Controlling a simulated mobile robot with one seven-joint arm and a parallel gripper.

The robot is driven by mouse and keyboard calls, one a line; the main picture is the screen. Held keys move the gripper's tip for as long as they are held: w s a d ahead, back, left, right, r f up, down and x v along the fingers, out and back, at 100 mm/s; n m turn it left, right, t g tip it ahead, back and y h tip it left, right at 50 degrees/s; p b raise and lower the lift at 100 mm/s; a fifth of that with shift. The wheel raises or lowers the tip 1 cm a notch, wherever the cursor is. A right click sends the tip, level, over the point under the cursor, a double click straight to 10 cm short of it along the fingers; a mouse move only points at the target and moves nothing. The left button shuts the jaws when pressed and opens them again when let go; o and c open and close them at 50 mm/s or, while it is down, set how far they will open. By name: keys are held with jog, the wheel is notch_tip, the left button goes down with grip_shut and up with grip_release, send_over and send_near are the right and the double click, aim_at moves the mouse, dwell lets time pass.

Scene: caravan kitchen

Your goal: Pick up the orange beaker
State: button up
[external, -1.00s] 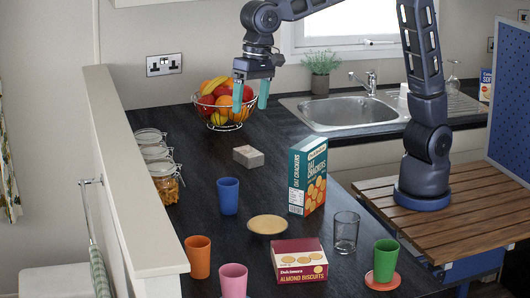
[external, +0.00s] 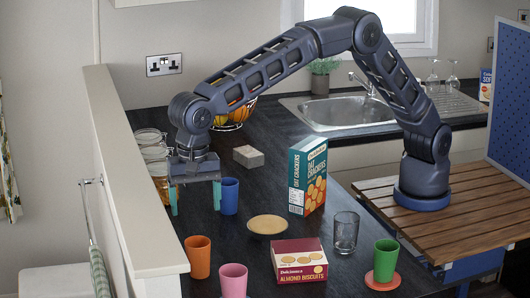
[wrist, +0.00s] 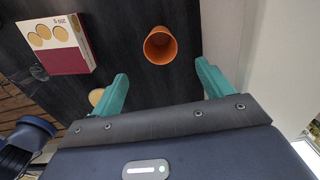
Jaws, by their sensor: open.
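The orange beaker (external: 198,257) stands upright on the dark worktop, near the pale ledge at the left. In the wrist view the orange beaker (wrist: 160,45) shows its open mouth, ahead of and between my fingers. My gripper (external: 195,212) is open and empty, pointing down above the worktop. It is higher and farther back than the orange beaker and apart from it. In the wrist view my gripper (wrist: 160,90) shows two teal fingers spread wide.
A blue beaker (external: 230,197) stands close to my right finger. A pink beaker (external: 233,281) stands just in front of the orange one. Biscuit box (external: 299,262), pale round dish (external: 267,225) and cracker box (external: 307,177) are to the right. Glass jars (external: 152,150) stand behind.

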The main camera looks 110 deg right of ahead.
aim_at(197, 242)
jog(key=shift+f, duration=5.5)
jog(key=c, duration=1)
jog(key=shift+c, duration=0.2)
jog(key=shift+r, duration=0.1)
